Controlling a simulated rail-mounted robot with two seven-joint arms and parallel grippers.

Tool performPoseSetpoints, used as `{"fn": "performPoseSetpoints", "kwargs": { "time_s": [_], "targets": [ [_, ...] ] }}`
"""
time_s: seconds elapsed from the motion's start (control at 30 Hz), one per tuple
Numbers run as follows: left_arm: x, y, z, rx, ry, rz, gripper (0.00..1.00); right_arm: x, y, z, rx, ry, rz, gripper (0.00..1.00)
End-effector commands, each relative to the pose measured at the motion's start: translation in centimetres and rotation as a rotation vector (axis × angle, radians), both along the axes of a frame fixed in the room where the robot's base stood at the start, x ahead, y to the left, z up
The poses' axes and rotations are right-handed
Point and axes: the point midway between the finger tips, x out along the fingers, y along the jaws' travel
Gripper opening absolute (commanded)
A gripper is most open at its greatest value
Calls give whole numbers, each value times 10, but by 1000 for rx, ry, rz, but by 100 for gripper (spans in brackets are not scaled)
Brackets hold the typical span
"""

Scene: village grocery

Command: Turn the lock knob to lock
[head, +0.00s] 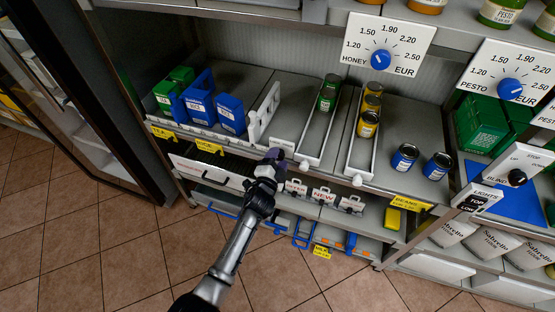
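I cannot make out a knob marked as a lock in the head view. My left gripper (272,157) reaches up from the bottom and is at the front edge of the middle shelf (385,185), just right of a white drawer front (205,174) with a dark handle. Its fingertips are dark and small, and I cannot tell whether they are open or shut, or whether they touch anything. A lock knob may be hidden behind the gripper. My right gripper is not in view.
Blue price knobs sit on the honey dial (380,61) and the pesto dial (509,89). A black blind knob (517,177) and a lights switch (476,197) are at the right. A dark-framed glass door (115,130) is at the left.

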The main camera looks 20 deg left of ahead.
Motion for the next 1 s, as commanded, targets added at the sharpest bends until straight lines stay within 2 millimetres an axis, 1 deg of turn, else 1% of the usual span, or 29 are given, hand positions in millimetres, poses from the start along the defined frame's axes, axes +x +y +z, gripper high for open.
{"fn": "performPoseSetpoints", "kwargs": {
  "time_s": [0.07,0.3,0.37,0.47,0.57,0.8,1.0],
  "targets": [
    [0,0,0,1,0,0,63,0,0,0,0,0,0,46],
    [-1,0,0,1,0,0,63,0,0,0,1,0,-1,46],
    [-4,0,0,1,1,0,63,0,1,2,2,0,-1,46],
    [-13,0,1,2,1,0,63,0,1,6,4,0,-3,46],
    [-30,0,2,1,2,0,63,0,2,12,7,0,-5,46],
    [-79,-2,1,0,2,0,63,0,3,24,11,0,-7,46],
    [-112,-2,1,0,3,1,63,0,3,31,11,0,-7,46]
  ]
}}
